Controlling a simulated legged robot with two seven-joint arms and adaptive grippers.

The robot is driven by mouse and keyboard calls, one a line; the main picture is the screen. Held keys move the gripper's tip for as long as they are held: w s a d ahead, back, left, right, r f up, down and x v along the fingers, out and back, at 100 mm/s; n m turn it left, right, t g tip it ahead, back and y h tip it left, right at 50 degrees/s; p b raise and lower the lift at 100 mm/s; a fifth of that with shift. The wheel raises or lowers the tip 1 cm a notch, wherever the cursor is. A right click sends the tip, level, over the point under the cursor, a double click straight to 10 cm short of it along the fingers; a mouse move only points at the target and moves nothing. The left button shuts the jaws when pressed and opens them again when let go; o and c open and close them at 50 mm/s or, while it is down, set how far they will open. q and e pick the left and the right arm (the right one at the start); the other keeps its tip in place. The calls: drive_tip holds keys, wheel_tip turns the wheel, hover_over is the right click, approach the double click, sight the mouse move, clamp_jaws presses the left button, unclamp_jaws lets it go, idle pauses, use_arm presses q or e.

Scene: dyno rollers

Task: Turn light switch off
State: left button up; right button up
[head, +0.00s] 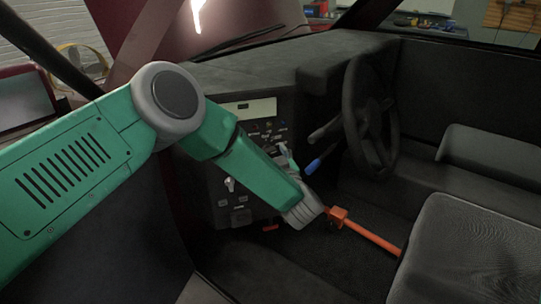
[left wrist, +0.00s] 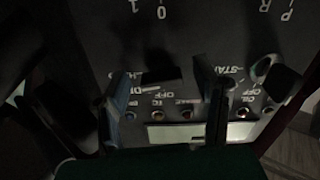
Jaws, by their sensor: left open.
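The dashboard control panel (head: 262,107) is at the centre of the head view, with small knobs and a pale display. My left gripper (head: 287,158) is at the panel's right side, partly hidden by my green arm. In the left wrist view the panel shows upside down with white lettering, including "OFF". My left gripper (left wrist: 165,92) is open there, its two fingers apart in front of the panel. A dark switch (left wrist: 160,76) lies between the fingers, near the lettering. I cannot tell whether it is touched or which way it is set. My right gripper is in neither view.
An orange lever (head: 370,235) lies low beside the seat (head: 470,255). A round knob (left wrist: 263,67) is right of the fingers. Small round controls (left wrist: 186,115) line the panel below.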

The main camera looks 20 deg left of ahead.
use_arm(q)
drive_tip(key=c, duration=1.1)
drive_tip(key=shift+c, duration=0.2)
